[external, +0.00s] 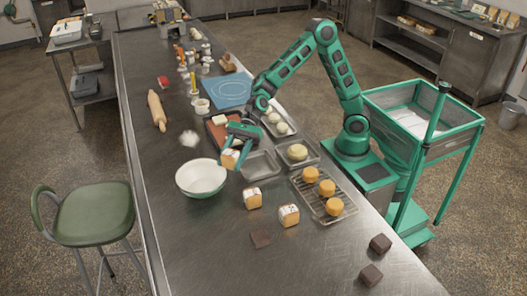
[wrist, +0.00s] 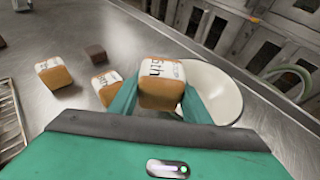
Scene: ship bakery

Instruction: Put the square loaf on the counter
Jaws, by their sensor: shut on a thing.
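My gripper (external: 236,153) is shut on a square loaf (external: 229,159), a small brown block with a white printed wrapper. In the wrist view the held loaf (wrist: 160,82) sits between the two green fingers (wrist: 158,102), its lettering facing up. The loaf appears held above the steel counter (external: 170,240), by the right rim of a white bowl (external: 201,192). Its underside is hidden. Two similar wrapped loaves stand on the counter, one nearer the bowl (external: 253,198) and one farther right (external: 289,216).
A wire rack (external: 347,208) with orange-topped round items and a tray with a dough ball (external: 297,153) lie to the right. Dark brown blocks (external: 261,239) sit nearer the front. A rolling pin (external: 156,110) lies at left. The counter's near left part is clear.

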